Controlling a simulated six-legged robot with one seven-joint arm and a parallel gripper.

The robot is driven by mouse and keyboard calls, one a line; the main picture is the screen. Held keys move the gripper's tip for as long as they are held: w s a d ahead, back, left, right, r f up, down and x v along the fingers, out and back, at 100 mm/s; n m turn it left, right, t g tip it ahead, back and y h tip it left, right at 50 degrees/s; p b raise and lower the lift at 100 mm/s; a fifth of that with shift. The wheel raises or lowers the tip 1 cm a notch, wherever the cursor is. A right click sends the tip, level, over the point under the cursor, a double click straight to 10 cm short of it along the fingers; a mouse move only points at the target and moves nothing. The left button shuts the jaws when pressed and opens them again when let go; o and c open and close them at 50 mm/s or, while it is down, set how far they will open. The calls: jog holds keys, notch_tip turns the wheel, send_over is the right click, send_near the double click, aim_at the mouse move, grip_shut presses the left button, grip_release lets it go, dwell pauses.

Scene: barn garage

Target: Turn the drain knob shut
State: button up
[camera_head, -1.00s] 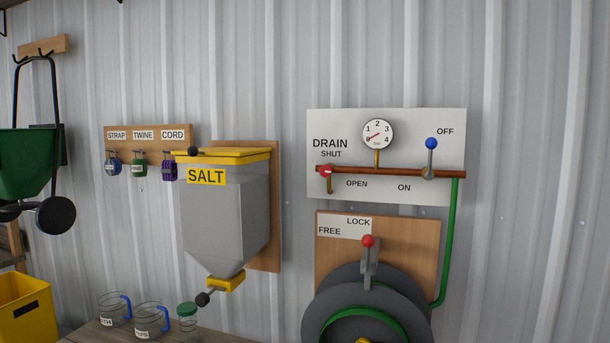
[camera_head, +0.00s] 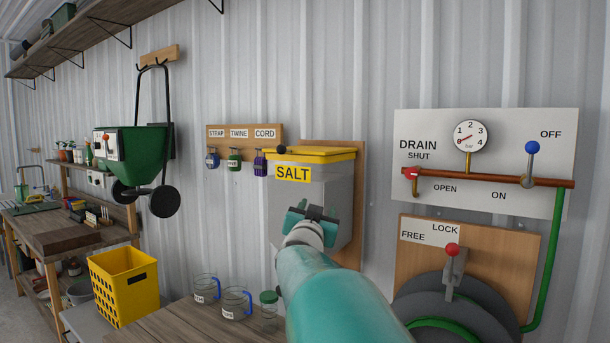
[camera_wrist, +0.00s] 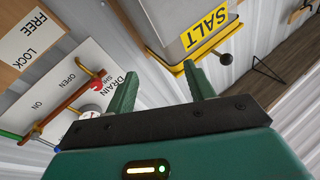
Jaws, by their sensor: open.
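The drain knob (camera_head: 411,173) is small and red, at the left end of a copper pipe on the white DRAIN panel (camera_head: 480,122). SHUT is printed above it and OPEN to its lower right; I cannot tell which one it points at. The knob also shows in the wrist view (camera_wrist: 97,86), left of my fingers. My gripper (camera_head: 312,214) is in front of the salt hopper, left of the knob and apart from it. In the wrist view my gripper (camera_wrist: 161,84) has its two green fingers apart with nothing between them.
The salt hopper (camera_head: 300,205) is behind my gripper. A blue-knobbed ON/OFF lever (camera_head: 532,148) and gauge (camera_head: 470,136) share the panel. Below is a hose reel (camera_head: 455,300) with a red-tipped lock lever (camera_head: 452,250). Jars (camera_head: 236,302) stand on the bench below.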

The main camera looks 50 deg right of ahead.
aim_at(411, 173)
jog(key=s+d+r+m+g+h, duration=0.2)
jog(key=s+d+m+g+h, duration=0.3)
jog(key=s+d+m+g, duration=0.5)
jog(key=d+r, duration=0.1)
jog(key=d, duration=0.4)
jog(key=d+r+n, duration=0.1)
jog(key=d+r, duration=0.1)
jog(key=d, duration=0.3)
jog(key=d+r+n, duration=0.1)
jog(key=d, duration=0.4)
jog(key=shift+s+d+r, duration=0.2)
jog(key=shift+s+r, duration=0.1)
jog(key=shift+s, duration=0.05)
jog(key=shift+c, duration=0.2)
jog(key=c, duration=0.9)
